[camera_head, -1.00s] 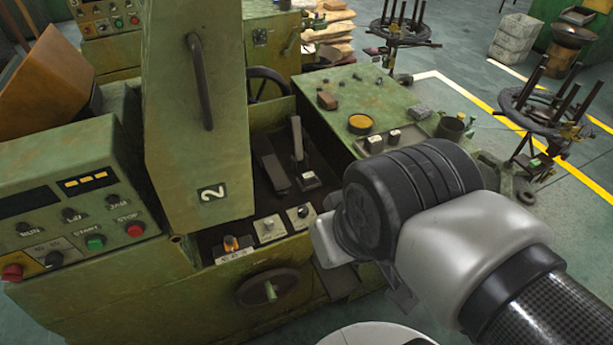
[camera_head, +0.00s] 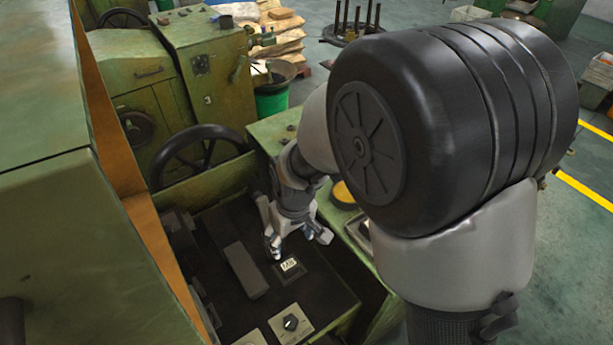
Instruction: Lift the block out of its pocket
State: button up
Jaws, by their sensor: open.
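A dark oblong block (camera_head: 245,269) lies in the sunken dark bed (camera_head: 222,228) of the green machine. I cannot make out a pocket edge around it, nor tell for sure that it is the task's block. Right of it sits a small dark fitting with a white label (camera_head: 289,265). My gripper (camera_head: 300,246) points down over the bed, fingers spread and empty, just behind the labelled fitting and to the right of the oblong block. I cannot tell whether a fingertip touches anything. My arm hides the bed's far right side.
A green machine cover (camera_head: 45,220) with an orange edge rises close on the left. A black handwheel (camera_head: 195,160) stands behind the bed. A knob on a pale plate (camera_head: 290,322) is at the front. A yellow round cap (camera_head: 343,194) lies right of my gripper.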

jog(key=b, duration=0.4)
send_over(288, 264)
jog(key=f, duration=1.2)
jog(key=shift+s+d+f, duration=0.2)
jog(key=shift+s+f, duration=0.2)
jog(key=f, duration=0.1)
jog(key=f+b, duration=0.1)
jog(key=f, duration=0.1)
jog(key=f+b, duration=0.1)
jog(key=f, duration=0.1)
jog(key=shift+w+a+f, duration=0.1)
jog(key=shift+w, duration=0.2)
jog(key=shift+c, duration=0.6)
grip_shut()
